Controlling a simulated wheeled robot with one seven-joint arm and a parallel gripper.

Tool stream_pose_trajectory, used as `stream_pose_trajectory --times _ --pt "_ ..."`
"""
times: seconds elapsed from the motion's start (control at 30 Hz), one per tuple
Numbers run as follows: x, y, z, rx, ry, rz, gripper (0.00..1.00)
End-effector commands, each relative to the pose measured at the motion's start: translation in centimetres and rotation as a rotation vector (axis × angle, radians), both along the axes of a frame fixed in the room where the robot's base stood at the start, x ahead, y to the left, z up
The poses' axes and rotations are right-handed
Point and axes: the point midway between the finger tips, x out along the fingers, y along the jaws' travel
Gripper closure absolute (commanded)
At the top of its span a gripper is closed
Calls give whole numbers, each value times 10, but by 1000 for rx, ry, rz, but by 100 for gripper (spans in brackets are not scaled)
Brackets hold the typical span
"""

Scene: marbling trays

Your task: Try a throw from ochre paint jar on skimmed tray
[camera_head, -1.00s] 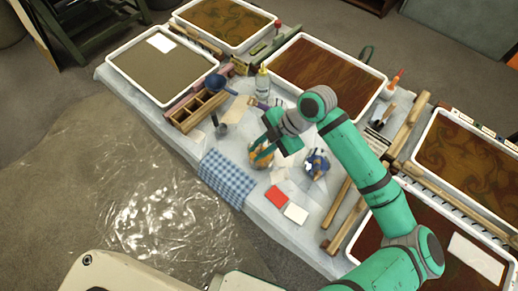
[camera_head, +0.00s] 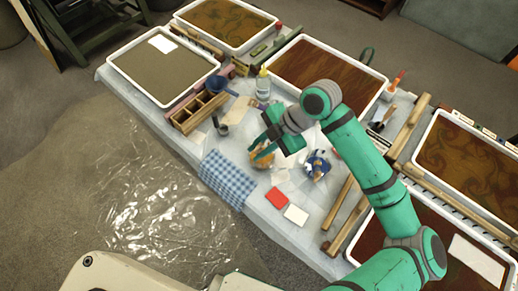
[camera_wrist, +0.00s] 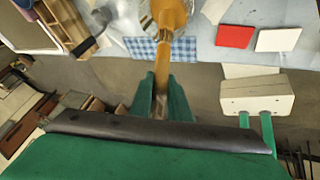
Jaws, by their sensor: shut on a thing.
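The ochre paint jar (camera_head: 261,159) stands on the covered table, right of the blue checked cloth. It also shows at the top of the wrist view, partly cut off. My gripper (camera_head: 266,141) is right above it. In the wrist view my gripper (camera_wrist: 162,100) is shut on a thin tan handle (camera_wrist: 162,72) that runs to the ochre jar. Whether its far end is inside the jar is hard to tell. A tray with a plain grey-brown surface (camera_head: 135,72) and a white sheet on it lies at upper left; I cannot be sure it is the skimmed one.
A blue paint jar (camera_head: 318,167) stands close right of the ochre jar. Red (camera_head: 276,198) and white (camera_head: 296,215) cards lie in front. A wooden divided box (camera_head: 197,113) and bottle (camera_head: 263,84) stand behind. Brown-red (camera_head: 325,70) and swirled trays surround the work space.

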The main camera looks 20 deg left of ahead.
Motion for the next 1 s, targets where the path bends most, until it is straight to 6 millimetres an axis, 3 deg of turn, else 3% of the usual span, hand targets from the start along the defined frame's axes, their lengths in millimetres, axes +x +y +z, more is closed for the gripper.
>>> stream_pose_trajectory --times 1.0 --pt "-18 -3 49 0 -1 1 100"
